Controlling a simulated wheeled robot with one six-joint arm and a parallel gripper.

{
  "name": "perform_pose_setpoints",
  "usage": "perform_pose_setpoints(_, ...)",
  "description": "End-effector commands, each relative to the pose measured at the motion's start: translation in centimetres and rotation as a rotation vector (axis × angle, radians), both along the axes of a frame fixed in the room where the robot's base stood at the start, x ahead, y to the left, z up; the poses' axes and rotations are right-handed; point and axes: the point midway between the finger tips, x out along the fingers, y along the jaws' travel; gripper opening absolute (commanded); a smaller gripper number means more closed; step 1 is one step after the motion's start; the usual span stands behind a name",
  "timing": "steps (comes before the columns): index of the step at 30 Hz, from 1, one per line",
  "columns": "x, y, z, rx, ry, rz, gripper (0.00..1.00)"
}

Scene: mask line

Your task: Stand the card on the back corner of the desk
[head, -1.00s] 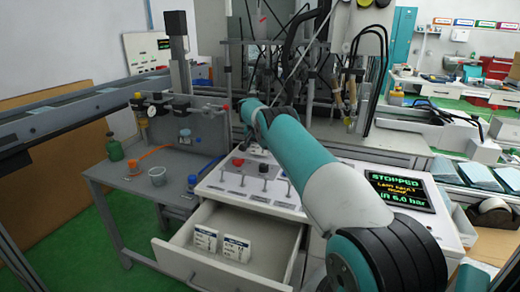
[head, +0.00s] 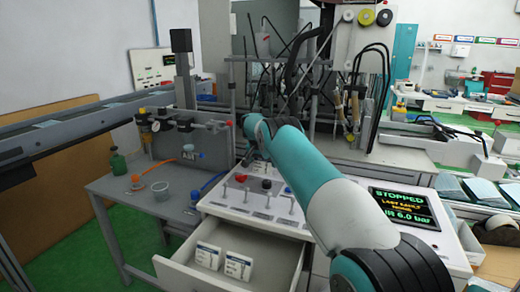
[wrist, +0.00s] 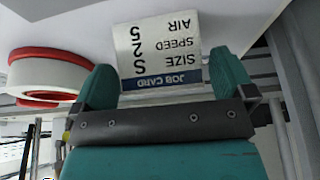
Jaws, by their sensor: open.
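A white job card (wrist: 165,45) with a blue band shows upside down in the wrist view, lettered SIZE S, SPEED 25, AIR. My gripper (wrist: 165,78) is open, with one teal finger on each side of the card's blue-banded end. Contact between fingers and card cannot be told. A pale surface (wrist: 60,22) lies around the card's far end; whether the card rests on it is unclear. In the head view the white control desk (head: 445,245) has levers and a lit screen. My arm hides the gripper and that card there.
A red and white round part (wrist: 58,75) is beside the left finger. Two white cards (head: 208,256) (head: 238,265) stand in the open drawer (head: 262,262). A screen (head: 403,208) reads STOPPED.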

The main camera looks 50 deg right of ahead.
Motion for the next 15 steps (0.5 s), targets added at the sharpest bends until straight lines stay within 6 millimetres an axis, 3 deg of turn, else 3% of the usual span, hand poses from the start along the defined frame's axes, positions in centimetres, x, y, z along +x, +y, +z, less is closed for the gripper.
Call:
perform_pose_setpoints(9, -1.0, 2.4, 6.2, -0.001, -0.002, 0.000, 1.00)
perform_pose_setpoints(15, -1.4, 3.4, 8.7, -0.001, 0.000, 0.001, 1.00)
